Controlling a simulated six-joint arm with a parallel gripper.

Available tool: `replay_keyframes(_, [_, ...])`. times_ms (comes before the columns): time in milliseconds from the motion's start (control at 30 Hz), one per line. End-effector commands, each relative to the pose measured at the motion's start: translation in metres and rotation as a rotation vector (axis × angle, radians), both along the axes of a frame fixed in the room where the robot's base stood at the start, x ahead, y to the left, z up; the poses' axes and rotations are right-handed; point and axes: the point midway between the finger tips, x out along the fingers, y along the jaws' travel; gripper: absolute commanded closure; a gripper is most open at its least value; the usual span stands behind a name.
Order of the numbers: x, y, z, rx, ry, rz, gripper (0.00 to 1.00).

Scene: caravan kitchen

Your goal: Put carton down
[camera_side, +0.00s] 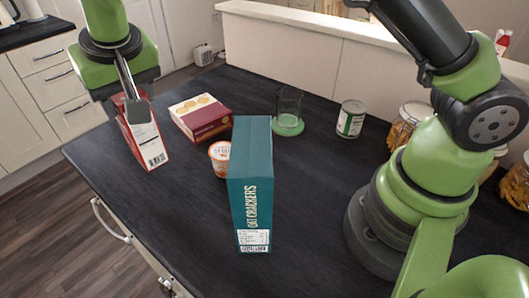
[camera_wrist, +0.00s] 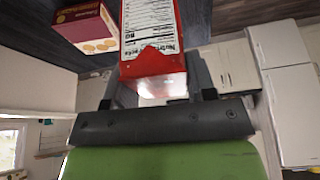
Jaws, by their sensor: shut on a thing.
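A red and white carton (camera_side: 145,141) stands upright, tilted slightly, over the left part of the dark counter. I cannot tell whether its base touches the counter. My gripper (camera_side: 136,108) comes down from above and is shut on the upper part of this carton. In the wrist view the carton (camera_wrist: 152,28) sits between the two fingers of my gripper (camera_wrist: 152,88), its printed nutrition panel and red end showing. The carton's far side is hidden.
The counter's left edge is close to the carton.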

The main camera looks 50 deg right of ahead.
Motion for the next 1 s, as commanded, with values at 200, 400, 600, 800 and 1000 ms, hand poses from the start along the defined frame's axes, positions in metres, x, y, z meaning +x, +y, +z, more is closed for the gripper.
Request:
replay_keyframes(200, [-0.011, -0.036, -0.001, -0.003, -0.001, -0.261, 1.0])
replay_keyframes(400, [-0.042, -0.099, -0.002, -0.004, -0.001, -0.784, 1.0])
replay_keyframes(600, [-0.097, -0.164, -0.001, -0.005, -0.002, -1.434, 1.0])
replay_keyframes(800, [-0.152, -0.205, 0.001, -0.004, -0.003, -1.968, 1.0])
replay_keyframes(1000, [-0.178, -0.218, -0.004, -0.005, -0.004, -2.194, 1.0])
